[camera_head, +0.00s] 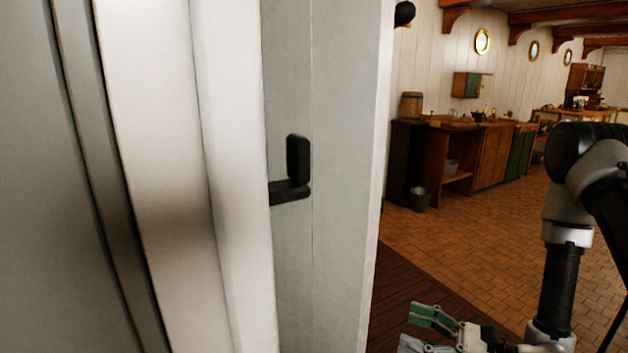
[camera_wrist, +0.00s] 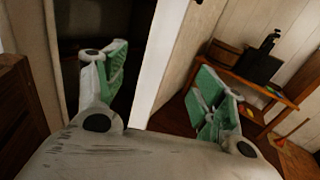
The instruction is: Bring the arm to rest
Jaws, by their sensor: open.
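My gripper (camera_head: 428,331) is at the bottom of the head view, to the right of a white door (camera_head: 340,200) with a dark handle (camera_head: 293,172). Its green-padded fingers are apart and nothing is between them. In the wrist view my gripper (camera_wrist: 165,90) also shows open, with one finger on each side of the pale door edge (camera_wrist: 163,55) seen beyond. I cannot tell how far the fingers are from the door. My arm extends down the right side of the head view, bent.
A white frame (camera_head: 165,180) fills the left of the head view. Beyond the door are wooden counters (camera_head: 490,155), a bucket (camera_head: 419,199) and a barrel (camera_head: 411,105) along the wall. The tiled floor (camera_head: 470,230) is clear. A wooden table (camera_wrist: 250,88) shows in the wrist view.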

